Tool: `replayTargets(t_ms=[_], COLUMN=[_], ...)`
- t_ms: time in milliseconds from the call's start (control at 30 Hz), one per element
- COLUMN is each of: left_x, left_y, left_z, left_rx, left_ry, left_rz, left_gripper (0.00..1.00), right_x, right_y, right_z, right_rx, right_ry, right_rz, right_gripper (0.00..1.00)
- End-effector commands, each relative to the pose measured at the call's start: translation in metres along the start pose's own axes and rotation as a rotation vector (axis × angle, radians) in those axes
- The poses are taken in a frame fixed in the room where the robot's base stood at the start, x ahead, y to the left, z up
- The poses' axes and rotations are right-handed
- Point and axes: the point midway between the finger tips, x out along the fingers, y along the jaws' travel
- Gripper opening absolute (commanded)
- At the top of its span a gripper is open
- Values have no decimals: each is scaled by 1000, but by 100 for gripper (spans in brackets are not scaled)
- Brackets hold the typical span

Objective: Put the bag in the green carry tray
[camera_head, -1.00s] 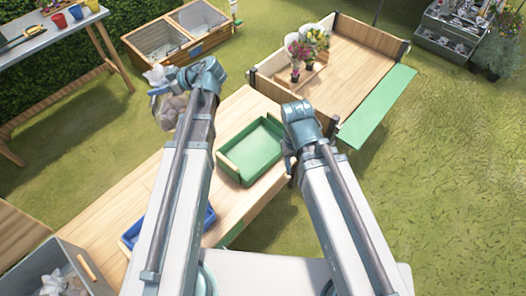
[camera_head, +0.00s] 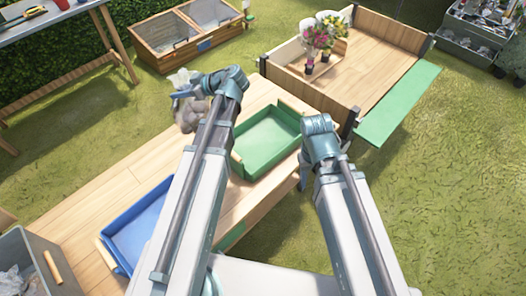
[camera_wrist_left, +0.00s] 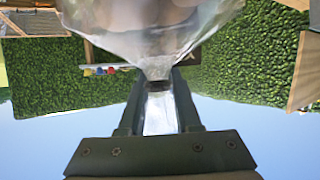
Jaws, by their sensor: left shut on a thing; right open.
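A clear plastic bag with brownish contents (camera_head: 190,113) hangs from my left gripper (camera_head: 188,88), which is shut on its gathered neck. The bag (camera_wrist_left: 150,30) also fills the upper middle of the left wrist view, its neck between the fingers (camera_wrist_left: 160,95). The green carry tray (camera_head: 268,140) lies on the wooden table, to the right of the bag and apart from it. It looks empty. My right gripper (camera_head: 304,165) is open at the tray's right side; its fingers are partly hidden by its own arm.
A blue tray (camera_head: 125,240) sits on the wooden table (camera_head: 90,205), partly behind my left arm. A grey bin (camera_head: 35,255) stands at the lower left. A wooden cart (camera_head: 372,55) with flower bouquets (camera_head: 318,38) is beyond the table. Grass lies to the right.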

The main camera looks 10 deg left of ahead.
Motion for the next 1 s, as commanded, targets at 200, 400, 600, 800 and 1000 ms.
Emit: replayTargets(t_ms=[200, 400, 600, 800, 1000], left_x=[6, -3, -23, -53, -96], left_y=[1, 16, 43, 76, 111], left_z=[14, 28, 53, 88, 128], left_rx=[3, 33, 92, 169, 256], left_ry=[2, -3, -10, -14, -12], left_rz=[5, 63, 178, 331, 513], left_gripper=[0, 0, 0, 0, 0], right_x=[16, 23, 36, 52, 71], right_y=[-2, -2, -3, -5, -7], right_z=[-1, -1, -2, -3, -4], right_rx=[-1, -1, -1, -1, -1], right_ry=[0, 0, 0, 0, 0], right_rz=[0, 0, 0, 0, 0], right_gripper=[50, 50, 50, 50, 50])
